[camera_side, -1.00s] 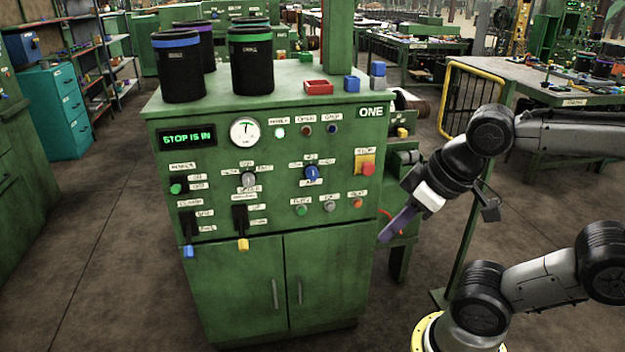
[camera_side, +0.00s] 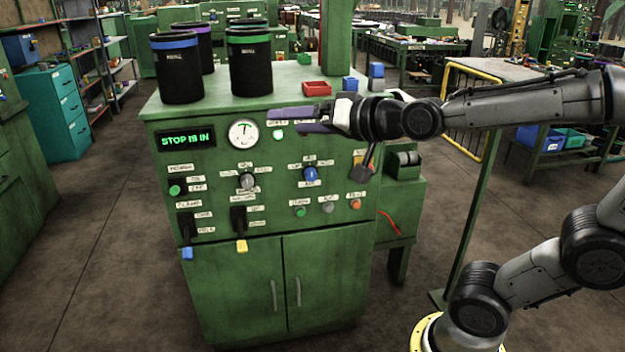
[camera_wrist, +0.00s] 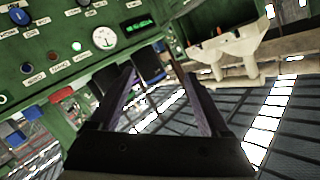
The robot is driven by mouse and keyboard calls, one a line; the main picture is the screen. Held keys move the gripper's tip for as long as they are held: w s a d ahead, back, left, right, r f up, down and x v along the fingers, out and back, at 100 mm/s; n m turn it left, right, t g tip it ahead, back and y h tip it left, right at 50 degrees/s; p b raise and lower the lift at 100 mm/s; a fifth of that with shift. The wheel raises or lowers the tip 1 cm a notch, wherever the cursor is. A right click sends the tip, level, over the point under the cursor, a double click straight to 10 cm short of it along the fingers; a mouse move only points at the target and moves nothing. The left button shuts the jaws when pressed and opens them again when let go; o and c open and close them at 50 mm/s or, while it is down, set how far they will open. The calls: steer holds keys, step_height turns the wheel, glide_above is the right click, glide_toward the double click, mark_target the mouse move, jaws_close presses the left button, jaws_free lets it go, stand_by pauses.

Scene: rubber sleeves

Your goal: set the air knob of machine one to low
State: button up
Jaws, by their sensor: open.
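Machine one is a green cabinet (camera_side: 325,275) with a control panel. A blue knob (camera_side: 310,174) with small labels around it sits mid-panel, and a grey knob (camera_side: 248,181) is to its left. The labels are too small to read surely, so I cannot tell which knob is air or its setting. The blue knob (camera_wrist: 17,15) also shows at the upper left of the wrist view. My gripper (camera_side: 283,119) is open and empty, pointing left at the top edge of the panel, above the blue knob and apart from it. My arm hides the panel's upper right.
A round gauge (camera_side: 243,133) and a lit display (camera_side: 186,138) are left of my gripper. Black canisters (camera_side: 251,65), a red tray (camera_side: 317,88) and blue blocks (camera_side: 350,84) stand on top. Levers (camera_side: 238,218) and buttons (camera_side: 300,211) sit lower on the panel.

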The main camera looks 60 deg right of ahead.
steer(key=w+d+m+t+h, duration=0.2)
steer(key=w+d+m+h, duration=0.3)
steer(key=w, duration=0.4)
steer(key=w+d+f+m+h, duration=0.4)
steer(key=d+f+m, duration=0.1)
steer(key=d+f, duration=0.25)
steer(key=m+g+h, duration=0.2)
steer(key=g+h, duration=0.1)
steer(key=g, duration=0.2)
glide_toward(312, 177)
steer(key=x, duration=0.9)
steer(key=shift+w+d, duration=0.1)
steer(key=shift+n, duration=0.3)
jaws_close()
